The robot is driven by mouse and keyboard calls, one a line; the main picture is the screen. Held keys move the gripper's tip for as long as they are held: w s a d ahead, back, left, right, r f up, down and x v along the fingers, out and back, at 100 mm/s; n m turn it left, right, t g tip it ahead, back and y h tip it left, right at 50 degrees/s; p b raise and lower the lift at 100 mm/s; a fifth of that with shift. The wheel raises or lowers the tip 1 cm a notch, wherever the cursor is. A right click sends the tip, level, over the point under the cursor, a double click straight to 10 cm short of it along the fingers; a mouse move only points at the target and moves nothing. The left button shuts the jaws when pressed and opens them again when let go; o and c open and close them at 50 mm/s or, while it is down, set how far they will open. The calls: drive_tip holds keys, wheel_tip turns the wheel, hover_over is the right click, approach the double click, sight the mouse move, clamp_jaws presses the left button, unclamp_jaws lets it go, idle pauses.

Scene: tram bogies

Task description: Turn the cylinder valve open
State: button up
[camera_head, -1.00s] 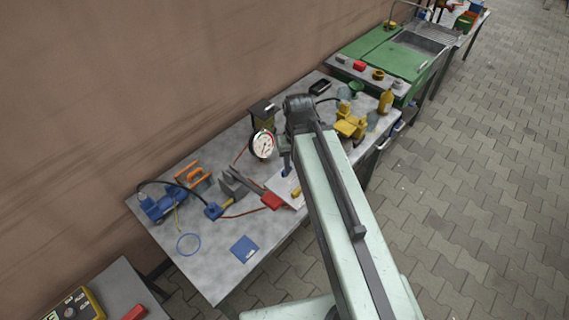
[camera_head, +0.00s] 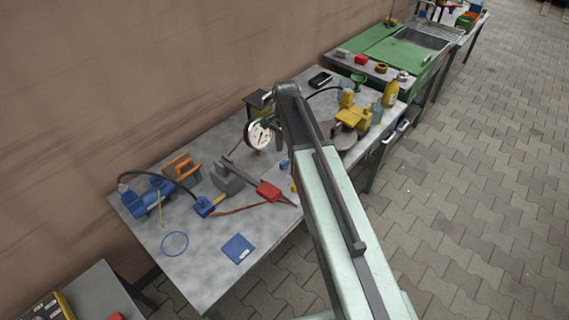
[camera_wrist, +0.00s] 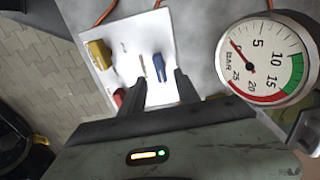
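A small blue upright lever or knob (camera_wrist: 159,67) stands on a white plate (camera_wrist: 126,60) in the wrist view. It could be the valve handle, but I cannot tell for sure. My gripper (camera_wrist: 161,88) is open, with its two dark fingers apart and the blue piece showing between and just beyond their tips. I cannot see contact. A round pressure gauge (camera_wrist: 268,62) is close on the right; its red needle points to the low side of the 5. The gauge also shows in the head view (camera_head: 260,134). There my arm hides my fingers and most of the plate.
A yellow block (camera_wrist: 98,53) and a red piece (camera_wrist: 119,97) are beside the plate's left edge. The grey bench (camera_head: 205,262) also bears a blue pump (camera_head: 147,198), a grey vise-like block (camera_head: 228,178) and a yellow machine (camera_head: 352,117).

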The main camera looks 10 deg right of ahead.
sight(285, 160)
wheel_tip(285, 160, down, 5)
drive_tip(key=b, duration=0.4)
drive_tip(key=shift+f, duration=0.2)
drive_tip(key=shift+r, duration=0.15)
drive_tip(key=shift+c, duration=0.4)
clamp_jaws()
